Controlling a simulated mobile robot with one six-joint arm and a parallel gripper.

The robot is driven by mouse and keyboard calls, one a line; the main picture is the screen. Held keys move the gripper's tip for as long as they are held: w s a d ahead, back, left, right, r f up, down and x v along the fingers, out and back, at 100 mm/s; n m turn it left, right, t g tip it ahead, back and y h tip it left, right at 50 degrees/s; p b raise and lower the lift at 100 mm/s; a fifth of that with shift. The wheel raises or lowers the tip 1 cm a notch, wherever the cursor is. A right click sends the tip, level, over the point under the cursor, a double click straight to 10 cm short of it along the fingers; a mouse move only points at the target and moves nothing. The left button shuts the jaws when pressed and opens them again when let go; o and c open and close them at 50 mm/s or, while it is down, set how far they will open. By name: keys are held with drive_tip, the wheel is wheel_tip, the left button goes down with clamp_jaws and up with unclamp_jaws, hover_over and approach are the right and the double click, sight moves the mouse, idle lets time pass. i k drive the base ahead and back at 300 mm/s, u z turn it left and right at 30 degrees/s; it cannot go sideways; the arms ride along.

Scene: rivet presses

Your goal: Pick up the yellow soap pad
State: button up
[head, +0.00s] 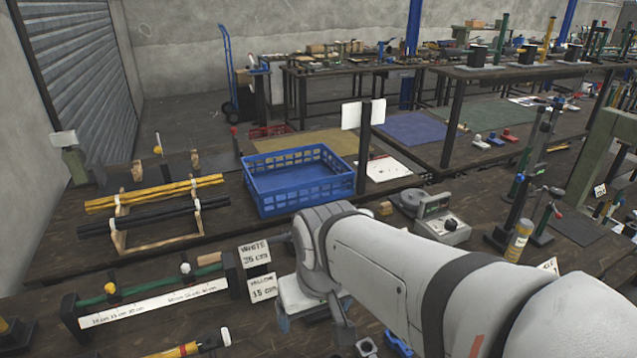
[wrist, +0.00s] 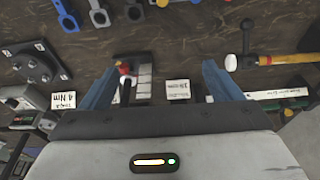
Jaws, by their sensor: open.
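I cannot clearly make out a yellow soap pad in either view. A small tan-yellow block (head: 385,208) lies on the near bench beside the grey scale-like device, but I cannot tell whether it is the pad. My gripper (wrist: 160,68) is open in the wrist view, its two blue fingers apart with nothing held between them. It hangs above the dark bench top; a grey-and-white block with a red knob (wrist: 135,75) shows beyond and between the fingers. In the head view my arm hides most of the gripper and the bench under it.
A blue crate (head: 300,180) stands on the near bench, left of a dark post. Yellow and black rods (head: 155,192) lie on a wooden rack at left. The grey device (head: 435,212) stands right of centre. A yellow-handled mallet (wrist: 280,58) lies right of the fingers.

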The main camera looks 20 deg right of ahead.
sight(385, 208)
drive_tip(key=z, duration=0.1)
drive_tip(key=k, duration=0.5)
drive_tip(key=u, duration=1.3)
drive_tip(key=k, duration=0.7)
drive_tip(key=z, duration=1.6)
drive_tip(key=i, duration=1)
drive_tip(key=z, duration=0.05)
